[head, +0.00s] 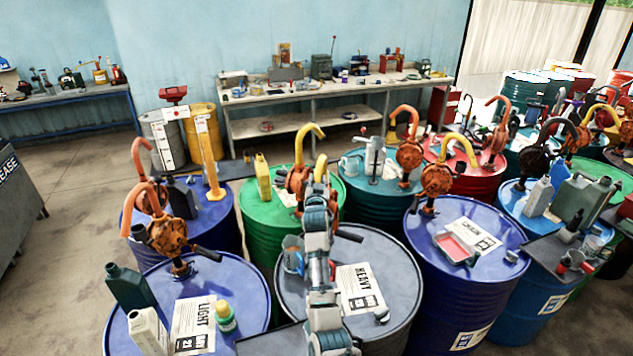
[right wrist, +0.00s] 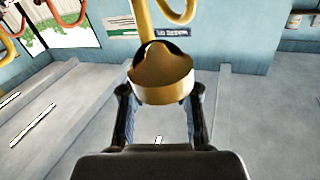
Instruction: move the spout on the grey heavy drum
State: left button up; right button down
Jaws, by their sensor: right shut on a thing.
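The grey drum (head: 396,266) with the HEAVY sheet (head: 360,290) stands at the front middle of the head view. My right arm reaches up over it from the bottom edge. The spout's pipe runs up from there. The drum's pump is largely hidden behind my arm. My left gripper is not in view.
A green drum (head: 258,225) with another yellow spout (head: 304,140) stands close behind. Blue drums stand at the left (head: 120,310) and right (head: 455,300), with pumps and bottles on top. A workbench (head: 335,98) lines the back wall. Free floor shows at the far left.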

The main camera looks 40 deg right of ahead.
jog(key=shift+s+d+r, duration=0.15)
jog(key=shift+r, duration=0.6)
jog(key=c, duration=1.1)
grip_release()
jog(key=shift+o, duration=1.3)
jog(key=shift+f, duration=0.1)
jog(key=shift+d+f, duration=0.25)
jog(key=shift+f, duration=0.15)
jog(key=shift+s+a+f, duration=0.1)
jog(key=shift+s+a, duration=0.15)
jog(key=shift+a, duration=0.2)
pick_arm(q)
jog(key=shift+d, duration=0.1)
pick_arm(e)
jog(key=v, duration=1.1)
jog(key=shift+d, duration=0.15)
jog(key=shift+f, duration=0.1)
